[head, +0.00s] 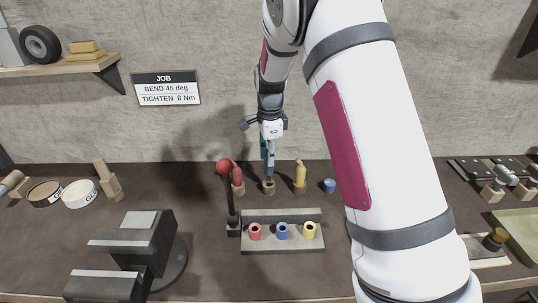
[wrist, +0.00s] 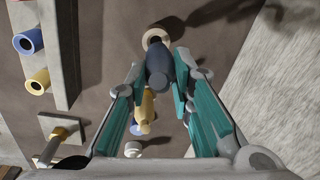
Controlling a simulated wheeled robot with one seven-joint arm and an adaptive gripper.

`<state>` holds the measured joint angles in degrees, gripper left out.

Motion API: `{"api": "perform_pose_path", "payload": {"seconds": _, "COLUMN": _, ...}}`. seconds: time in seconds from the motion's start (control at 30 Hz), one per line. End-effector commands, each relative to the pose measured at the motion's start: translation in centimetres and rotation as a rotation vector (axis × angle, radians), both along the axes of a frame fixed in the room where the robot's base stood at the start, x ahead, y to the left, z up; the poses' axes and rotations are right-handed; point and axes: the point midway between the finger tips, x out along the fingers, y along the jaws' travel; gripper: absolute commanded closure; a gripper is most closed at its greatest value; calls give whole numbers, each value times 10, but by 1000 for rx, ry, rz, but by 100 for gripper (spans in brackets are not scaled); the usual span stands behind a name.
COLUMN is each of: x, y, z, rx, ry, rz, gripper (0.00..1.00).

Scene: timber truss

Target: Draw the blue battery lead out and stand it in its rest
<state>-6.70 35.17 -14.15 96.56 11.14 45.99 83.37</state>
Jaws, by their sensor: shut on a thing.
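My gripper (head: 268,150) points down and is shut on the blue battery lead (head: 269,170). In the wrist view the dark blue lead (wrist: 159,80) lies between the gripper's fingertips (wrist: 158,66). The lead looks upright. Its lower end is over or in a round wooden rest (head: 268,187), whose rim also shows in the wrist view (wrist: 155,35); I cannot tell how far in it is. The blue socket (head: 283,231) on the grey block is empty, between a red socket (head: 255,231) and a yellow socket (head: 310,229).
A red lead (head: 238,176) stands left of the rest, a yellow lead (head: 300,173) right. A red-knobbed lever (head: 224,168) rises at the grey block's (head: 276,247) left end. A blue cap (head: 330,186) lies further right. A dark vise-like block (head: 140,245) fills the front left.

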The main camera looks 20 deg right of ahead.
Motion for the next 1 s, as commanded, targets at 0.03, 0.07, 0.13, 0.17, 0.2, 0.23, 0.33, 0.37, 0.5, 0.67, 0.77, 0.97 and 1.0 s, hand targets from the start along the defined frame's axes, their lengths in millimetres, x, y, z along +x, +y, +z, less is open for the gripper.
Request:
{"api": "perform_pose_path", "payload": {"seconds": 0.03, "x": 0, "y": 0, "z": 0, "rx": 0, "ry": -1, "rz": 0, "gripper": 100}}
{"api": "perform_pose_path", "payload": {"seconds": 0.07, "x": 0, "y": 0, "z": 0, "rx": 0, "ry": 0, "rz": 0, "gripper": 100}}
{"api": "perform_pose_path", "payload": {"seconds": 0.13, "x": 0, "y": 0, "z": 0, "rx": 0, "ry": 0, "rz": 0, "gripper": 100}}
{"api": "perform_pose_path", "payload": {"seconds": 0.17, "x": 0, "y": 0, "z": 0, "rx": 0, "ry": 0, "rz": 0, "gripper": 100}}
{"api": "perform_pose_path", "payload": {"seconds": 0.2, "x": 0, "y": 0, "z": 0, "rx": 0, "ry": 0, "rz": 0, "gripper": 100}}
{"api": "perform_pose_path", "payload": {"seconds": 0.23, "x": 0, "y": 0, "z": 0, "rx": 0, "ry": 0, "rz": 0, "gripper": 100}}
{"api": "perform_pose_path", "payload": {"seconds": 0.33, "x": 0, "y": 0, "z": 0, "rx": 0, "ry": 0, "rz": 0, "gripper": 100}}
{"api": "perform_pose_path", "payload": {"seconds": 0.37, "x": 0, "y": 0, "z": 0, "rx": 0, "ry": 0, "rz": 0, "gripper": 100}}
{"api": "perform_pose_path", "payload": {"seconds": 0.5, "x": 0, "y": 0, "z": 0, "rx": 0, "ry": 0, "rz": 0, "gripper": 100}}
{"api": "perform_pose_path", "payload": {"seconds": 0.67, "x": 0, "y": 0, "z": -2, "rx": 0, "ry": 0, "rz": 0, "gripper": 100}}
{"api": "perform_pose_path", "payload": {"seconds": 0.77, "x": 0, "y": 0, "z": -4, "rx": 0, "ry": 1, "rz": 0, "gripper": 100}}
{"api": "perform_pose_path", "payload": {"seconds": 0.97, "x": 0, "y": 0, "z": -10, "rx": 0, "ry": 0, "rz": 1, "gripper": 100}}
{"api": "perform_pose_path", "payload": {"seconds": 1.0, "x": 0, "y": 0, "z": -11, "rx": 0, "ry": 0, "rz": 1, "gripper": 100}}
